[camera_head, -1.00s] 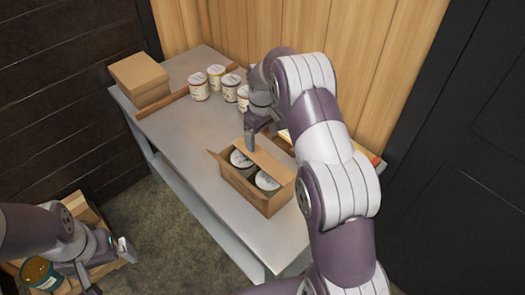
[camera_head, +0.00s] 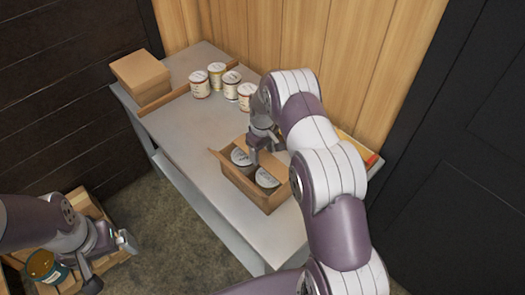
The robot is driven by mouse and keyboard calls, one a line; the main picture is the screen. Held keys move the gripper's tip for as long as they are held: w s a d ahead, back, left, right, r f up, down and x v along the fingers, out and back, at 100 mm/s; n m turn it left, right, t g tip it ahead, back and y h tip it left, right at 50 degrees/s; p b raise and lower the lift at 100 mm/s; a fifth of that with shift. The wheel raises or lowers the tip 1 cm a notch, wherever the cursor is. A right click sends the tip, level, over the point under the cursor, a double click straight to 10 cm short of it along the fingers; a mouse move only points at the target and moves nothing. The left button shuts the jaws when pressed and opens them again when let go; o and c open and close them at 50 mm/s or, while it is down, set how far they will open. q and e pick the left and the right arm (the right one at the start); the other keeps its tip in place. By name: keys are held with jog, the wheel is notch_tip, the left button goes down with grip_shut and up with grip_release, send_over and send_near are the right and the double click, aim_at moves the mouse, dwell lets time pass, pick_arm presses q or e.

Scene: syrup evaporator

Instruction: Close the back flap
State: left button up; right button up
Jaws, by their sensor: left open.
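An open cardboard box (camera_head: 246,190) stands on the grey table, with two light-lidded cans (camera_head: 266,178) inside. Its left end flap (camera_head: 219,160) sticks outward. The back flap (camera_head: 274,165) shows as a brown panel along the box's far side, partly hidden by my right gripper; its exact angle is unclear. My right gripper (camera_head: 256,160) points down at the back edge of the box, close to the flap; contact cannot be made out, nor whether its fingers are apart. My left gripper (camera_head: 112,262) is open, low at the left, away from the box.
Several labelled cans (camera_head: 231,83) stand at the back of the table (camera_head: 185,135). A closed cardboard box (camera_head: 141,76) sits at the back left corner. A crate with a dark can (camera_head: 42,265) is on the floor by my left gripper.

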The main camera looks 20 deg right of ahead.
aim_at(261, 158)
jog(key=shift+a+f+b, duration=0.1)
jog(key=shift+f+b, duration=0.15)
jog(key=shift+b, duration=0.2)
jog(key=shift+r+h, duration=0.25)
jog(key=shift+h, duration=0.05)
jog(key=o, duration=1.1)
jog(key=shift+r, duration=0.2)
jog(key=r, duration=0.4)
jog(key=r+b, duration=0.1)
jog(key=r, duration=0.3)
jog(key=r+b, duration=0.1)
jog(key=r, duration=0.3)
jog(key=shift+a+r, duration=0.1)
jog(key=shift+a, duration=0.15)
